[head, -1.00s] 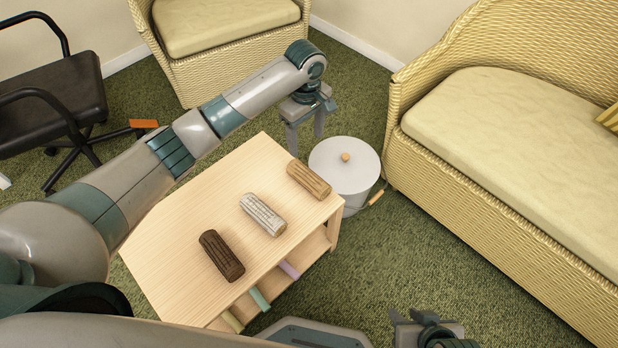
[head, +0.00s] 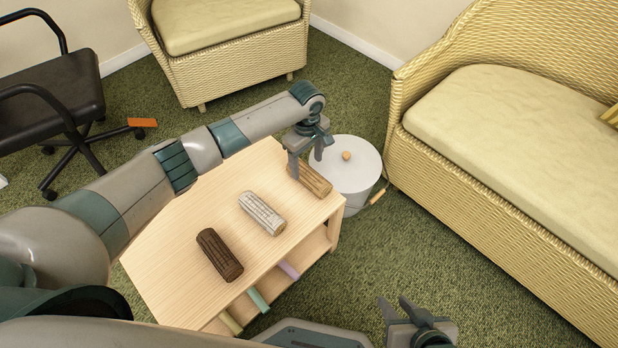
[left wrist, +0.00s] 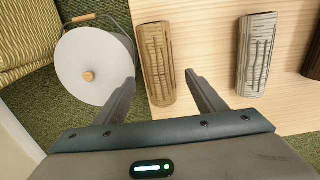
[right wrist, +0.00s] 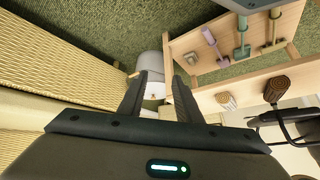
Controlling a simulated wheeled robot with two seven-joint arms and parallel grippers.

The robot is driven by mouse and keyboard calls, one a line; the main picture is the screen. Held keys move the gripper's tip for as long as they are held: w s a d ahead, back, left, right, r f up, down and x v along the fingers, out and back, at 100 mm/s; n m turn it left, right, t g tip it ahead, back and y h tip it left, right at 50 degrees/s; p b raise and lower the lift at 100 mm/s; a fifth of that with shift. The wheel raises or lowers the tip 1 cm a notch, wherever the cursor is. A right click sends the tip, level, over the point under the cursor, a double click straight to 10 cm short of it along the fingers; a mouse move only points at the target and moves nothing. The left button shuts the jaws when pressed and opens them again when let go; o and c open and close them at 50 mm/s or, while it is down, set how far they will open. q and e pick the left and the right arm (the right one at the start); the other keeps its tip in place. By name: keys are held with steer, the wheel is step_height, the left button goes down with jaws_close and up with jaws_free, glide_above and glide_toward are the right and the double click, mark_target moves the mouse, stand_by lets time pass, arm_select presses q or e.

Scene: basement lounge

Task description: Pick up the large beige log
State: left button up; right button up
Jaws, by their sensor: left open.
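The beige log (head: 315,181) lies on the far right end of the light wooden table (head: 185,235). My left gripper (head: 306,165) is open over it, partly hiding it in the head view. In the left wrist view the beige log (left wrist: 156,62) shows between the two spread fingers (left wrist: 160,78), with nothing gripped. A grey-white log (head: 262,213) and a dark brown log (head: 219,255) lie beside it on the table. My right gripper (head: 394,303) is open and empty at the lower right, away from the table.
A white lidded bucket (head: 340,172) stands on the green carpet just beyond the table's end. A wicker sofa (head: 480,200) is at right, a wicker armchair (head: 240,60) behind and a black office chair (head: 50,105) at left. Colored-handled items (head: 258,300) sit on the shelf below.

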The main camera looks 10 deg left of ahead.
mark_target(309, 172)
arm_select(q)
steer(key=shift+f, duration=0.1)
arm_select(e)
steer(key=shift+d, duration=0.15)
arm_select(q)
steer(key=shift+f, duration=0.1)
arm_select(e)
steer(key=shift+f, duration=0.1)
arm_select(q)
steer(key=shift+d+f, duration=0.1)
steer(key=shift+f, duration=0.25)
steer(key=f, duration=0.1)
steer(key=f+b, duration=0.1)
steer(key=f, duration=0.1)
steer(key=shift+s+d, duration=0.2)
steer(key=shift+d, duration=0.05)
steer(key=shift+f, duration=0.65)
arm_select(e)
steer(key=shift+w+a+r+t+y, duration=0.2)
steer(key=shift+w+a+r+t, duration=0.1)
steer(key=shift+w+a+t, duration=0.15)
steer(key=shift+w+a+r+t+y, duration=0.25)
steer(key=shift+w+a+r, duration=0.1)
steer(key=shift+a, duration=0.15)
steer(key=shift+f, duration=0.1)
arm_select(q)
steer(key=c, duration=1.3)
